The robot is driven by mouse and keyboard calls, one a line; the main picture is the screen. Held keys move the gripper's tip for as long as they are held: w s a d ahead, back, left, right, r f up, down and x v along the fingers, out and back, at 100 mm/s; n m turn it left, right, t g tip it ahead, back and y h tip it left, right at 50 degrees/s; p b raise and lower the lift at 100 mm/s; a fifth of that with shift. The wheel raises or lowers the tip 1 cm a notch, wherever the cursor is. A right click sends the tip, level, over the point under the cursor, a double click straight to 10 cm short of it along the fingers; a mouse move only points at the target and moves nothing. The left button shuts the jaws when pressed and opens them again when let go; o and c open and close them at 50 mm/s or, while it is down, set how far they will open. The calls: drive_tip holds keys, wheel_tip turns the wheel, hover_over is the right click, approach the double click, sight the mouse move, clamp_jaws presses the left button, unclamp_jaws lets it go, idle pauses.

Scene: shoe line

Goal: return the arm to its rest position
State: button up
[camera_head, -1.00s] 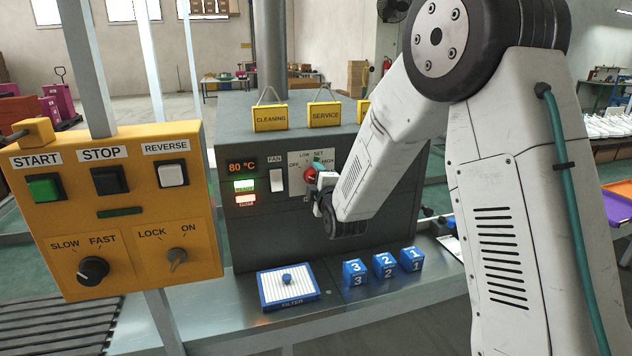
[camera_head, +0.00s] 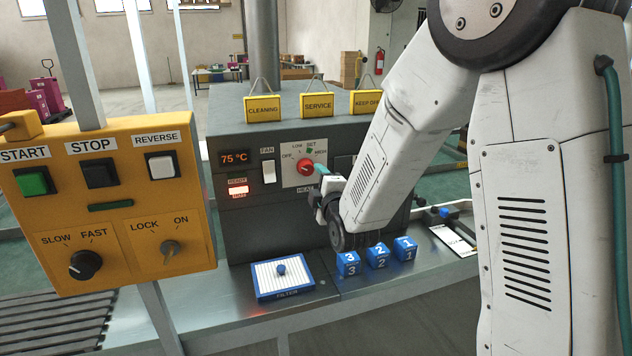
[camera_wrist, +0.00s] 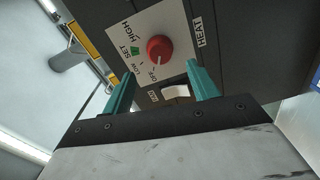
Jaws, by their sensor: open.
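My arm (camera_head: 410,140) reaches from the right toward the grey heater panel. My gripper (camera_wrist: 160,85) is open, with its two teal fingers spread apart and nothing between them. In the head view one teal fingertip (camera_head: 322,169) shows just right of the red heat knob (camera_head: 306,166). In the wrist view the red knob (camera_wrist: 159,48) stands on its white dial plate beyond the fingers, clear of both. The far side of my gripper is hidden by the arm in the head view.
A yellow control box (camera_head: 105,190) stands close on the left. Blue numbered blocks (camera_head: 377,256) and a filter (camera_head: 283,278) lie on the metal bench below my wrist. Yellow signs (camera_head: 317,106) stand on the heater's top (camera_head: 229,108). A white card (camera_head: 452,240) lies on the right.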

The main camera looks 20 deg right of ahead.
idle(0.3)
drive_tip(key=s+f+m+g, duration=0.7)
drive_tip(key=s+f+g, duration=0.2)
drive_tip(key=f+g, duration=0.1)
drive_tip(key=s+d+r+m+g, duration=0.1)
drive_tip(key=s+r, duration=0.4)
drive_tip(key=s, duration=0.5)
drive_tip(key=s+d+r+m+g, duration=0.1)
drive_tip(key=s+r+m+g, duration=0.2)
drive_tip(key=s, duration=0.8)
drive_tip(key=s+d+r+m+g, duration=0.1)
drive_tip(key=s+r+m, duration=0.4)
drive_tip(key=s, duration=0.6)
drive_tip(key=shift+r+g, duration=0.8)
